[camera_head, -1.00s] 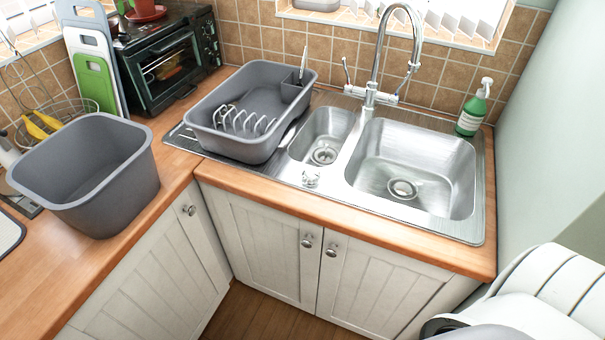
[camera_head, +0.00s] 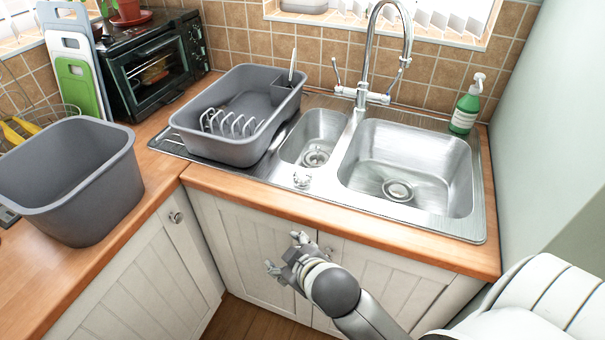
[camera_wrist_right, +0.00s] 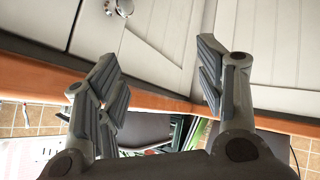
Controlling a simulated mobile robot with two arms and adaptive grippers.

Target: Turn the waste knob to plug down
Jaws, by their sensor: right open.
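The waste knob (camera_head: 302,179) is a small shiny metal knob on the sink's front rim, in front of the small basin (camera_head: 316,140) and left of the large basin (camera_head: 405,170). My right gripper (camera_head: 284,252) is in front of the cabinet doors, below the counter edge and apart from the knob. It is open and empty; its spread fingers also show in the right wrist view (camera_wrist_right: 165,85). The wrist view shows cabinet doors and the counter edge upside down, not the waste knob. My left gripper is not in view.
A grey dish rack (camera_head: 240,115) stands left of the small basin. A chrome faucet (camera_head: 362,95) rises behind the basins, with a green soap bottle (camera_head: 465,108) at the back right. A grey tub (camera_head: 70,180) stands on the left counter. The wooden counter edge (camera_head: 330,225) lies between gripper and knob.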

